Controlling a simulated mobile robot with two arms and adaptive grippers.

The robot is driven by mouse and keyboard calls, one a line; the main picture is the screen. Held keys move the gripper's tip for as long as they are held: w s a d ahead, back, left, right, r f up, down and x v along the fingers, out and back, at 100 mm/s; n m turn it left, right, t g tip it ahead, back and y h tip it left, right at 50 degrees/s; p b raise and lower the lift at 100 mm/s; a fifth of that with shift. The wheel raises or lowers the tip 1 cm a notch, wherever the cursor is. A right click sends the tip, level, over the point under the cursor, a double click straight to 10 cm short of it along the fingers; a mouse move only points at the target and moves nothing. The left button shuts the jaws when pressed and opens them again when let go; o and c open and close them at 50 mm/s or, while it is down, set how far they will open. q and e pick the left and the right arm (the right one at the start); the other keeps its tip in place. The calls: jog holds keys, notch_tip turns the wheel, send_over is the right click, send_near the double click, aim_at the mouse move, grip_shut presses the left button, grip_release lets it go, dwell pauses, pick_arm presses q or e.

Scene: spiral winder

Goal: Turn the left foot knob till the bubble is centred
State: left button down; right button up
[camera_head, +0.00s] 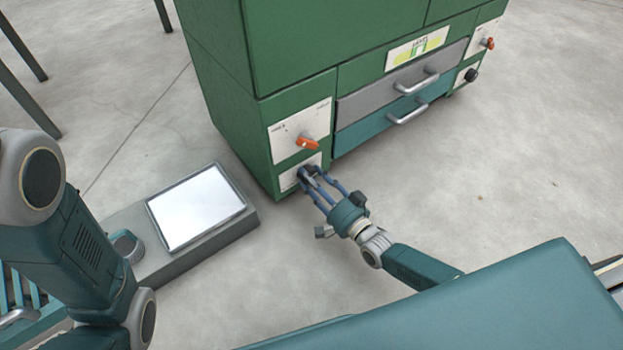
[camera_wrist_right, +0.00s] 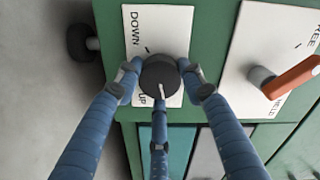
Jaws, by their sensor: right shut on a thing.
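The left foot knob (camera_wrist_right: 158,72) is dark and round with a white pointer line, on a white plate (camera_wrist_right: 150,28) marked DOWN and UP. My right gripper (camera_wrist_right: 160,84) is shut on this knob, its blue fingers around the rim. In the head view, the right gripper (camera_head: 314,178) reaches the knob low on the green cabinet's near corner and partly hides it. The level gauge (camera_head: 419,46) is a pale panel with a green and yellow mark above the drawers; the bubble is too small to make out. My left gripper is out of view.
An orange lever (camera_head: 307,142) sits just above the knob. Two drawers (camera_head: 408,88) with bar handles are to its right, then another orange lever (camera_head: 487,43) and dark knob (camera_head: 471,75). A grey box with a white panel (camera_head: 196,207) lies left on the floor.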

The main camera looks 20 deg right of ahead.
jog(key=shift+w+d+r+m, duration=0.25)
jog(key=shift+d+r+m, duration=0.1)
jog(key=shift+m, duration=0.35)
jog(key=o, duration=1.1)
jog(key=shift+o, duration=0.2)
jog(key=shift+f, duration=0.15)
jog(key=shift+s, duration=0.1)
jog(key=v, duration=1.2)
